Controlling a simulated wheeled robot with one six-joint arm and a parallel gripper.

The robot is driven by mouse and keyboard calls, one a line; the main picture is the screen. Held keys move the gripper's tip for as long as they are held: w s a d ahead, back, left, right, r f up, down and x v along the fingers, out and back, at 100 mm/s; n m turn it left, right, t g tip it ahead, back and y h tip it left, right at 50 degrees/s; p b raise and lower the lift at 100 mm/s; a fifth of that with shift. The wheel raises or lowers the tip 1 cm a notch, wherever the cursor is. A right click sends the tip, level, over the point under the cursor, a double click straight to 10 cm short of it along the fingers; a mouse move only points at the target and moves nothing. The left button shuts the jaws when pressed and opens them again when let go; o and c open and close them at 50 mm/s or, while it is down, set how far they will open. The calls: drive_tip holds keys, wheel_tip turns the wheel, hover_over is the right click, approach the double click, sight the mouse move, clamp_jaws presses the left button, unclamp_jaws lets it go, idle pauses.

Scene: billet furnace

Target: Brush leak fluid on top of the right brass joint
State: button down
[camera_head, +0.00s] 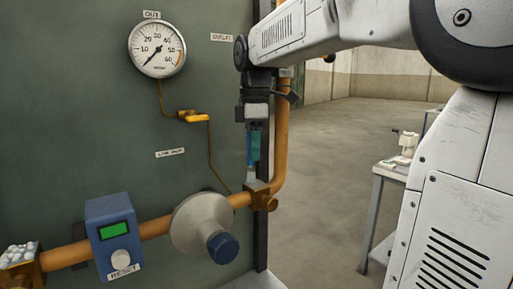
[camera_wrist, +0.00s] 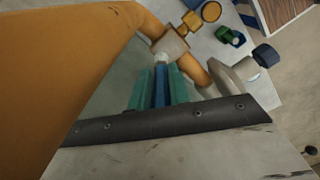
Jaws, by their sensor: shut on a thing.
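The right brass joint (camera_head: 261,197) sits on the orange pipe where it bends upward, at the right edge of the green panel. It also shows in the wrist view (camera_wrist: 172,44). My gripper (camera_head: 254,150) points down above it, its teal fingers (camera_wrist: 160,82) shut on a blue-handled brush (camera_wrist: 160,92). The brush hangs upright, and its pale bristles (camera_head: 252,175) point down at the joint's top. The bristle tip meets the joint in both views, but I cannot tell whether it presses on it. No foam shows on this joint.
The left brass joint (camera_head: 28,271) carries white foam. A blue meter box (camera_head: 112,235) and a grey regulator with a blue knob (camera_head: 205,230) sit on the pipe. A gauge (camera_head: 157,48) hangs above. The vertical pipe (camera_head: 282,130) runs close beside my gripper. A table (camera_head: 380,175) stands right.

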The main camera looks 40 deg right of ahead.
drive_tip(key=shift+r, duration=3)
drive_tip(key=shift+r, duration=0.1)
drive_tip(key=shift+r, duration=1.4)
drive_tip(key=shift+f, duration=0.1)
drive_tip(key=shift+f, duration=3.4)
drive_tip(key=shift+f, duration=1)
